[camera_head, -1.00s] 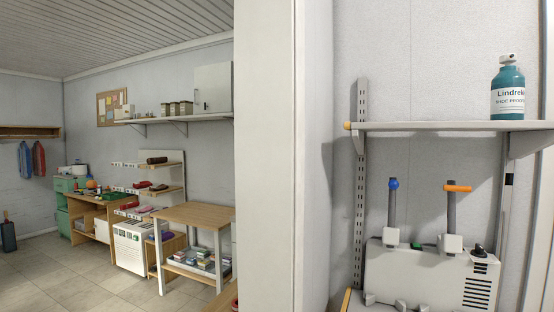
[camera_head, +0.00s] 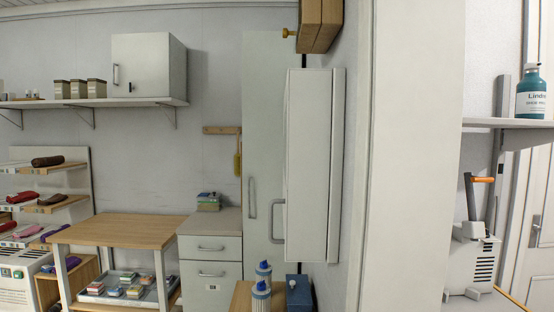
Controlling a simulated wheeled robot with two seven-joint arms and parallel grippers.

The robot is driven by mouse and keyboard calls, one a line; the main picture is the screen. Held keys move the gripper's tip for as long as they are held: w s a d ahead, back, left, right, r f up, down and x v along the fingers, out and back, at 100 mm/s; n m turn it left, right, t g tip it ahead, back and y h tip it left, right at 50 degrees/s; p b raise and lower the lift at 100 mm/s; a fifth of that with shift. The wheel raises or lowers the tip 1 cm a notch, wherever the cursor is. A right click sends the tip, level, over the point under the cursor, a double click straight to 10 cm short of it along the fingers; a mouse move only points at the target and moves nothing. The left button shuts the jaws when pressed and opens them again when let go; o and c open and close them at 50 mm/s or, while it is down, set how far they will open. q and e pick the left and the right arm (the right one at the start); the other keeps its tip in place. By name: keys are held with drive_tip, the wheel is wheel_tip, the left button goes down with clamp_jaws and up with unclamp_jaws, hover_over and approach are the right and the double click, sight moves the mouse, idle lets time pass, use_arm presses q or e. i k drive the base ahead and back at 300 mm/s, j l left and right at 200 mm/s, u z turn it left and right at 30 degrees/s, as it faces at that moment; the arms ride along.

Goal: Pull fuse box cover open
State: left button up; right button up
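No box in view carries a readable fuse box label. A tall light-grey wall box (camera_head: 308,165) hangs at the centre right with its front closed; its bar handle (camera_head: 278,221) is at the lower left of the front. A smaller white wall cabinet (camera_head: 140,66) with a handle (camera_head: 116,75) sits on the shelf at the upper left, also closed. I cannot tell for certain which is the fuse box, though the tall one looks likely. Neither of my grippers is in view.
A pale wall edge (camera_head: 412,160) stands right of the tall box. Below the box are blue-topped containers (camera_head: 262,285) and a dark blue box (camera_head: 298,292) on a wooden surface. A drawer unit (camera_head: 210,262) and wooden table (camera_head: 120,231) stand to the left.

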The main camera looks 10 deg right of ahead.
sight(307, 96)
drive_tip(key=i+j+z, duration=0.15)
drive_tip(key=j+z, duration=0.25)
drive_tip(key=j, duration=0.15)
drive_tip(key=i+j+z, duration=0.1)
drive_tip(key=j+z, duration=0.35)
drive_tip(key=i+j+z, duration=0.1)
drive_tip(key=i+j, duration=0.05)
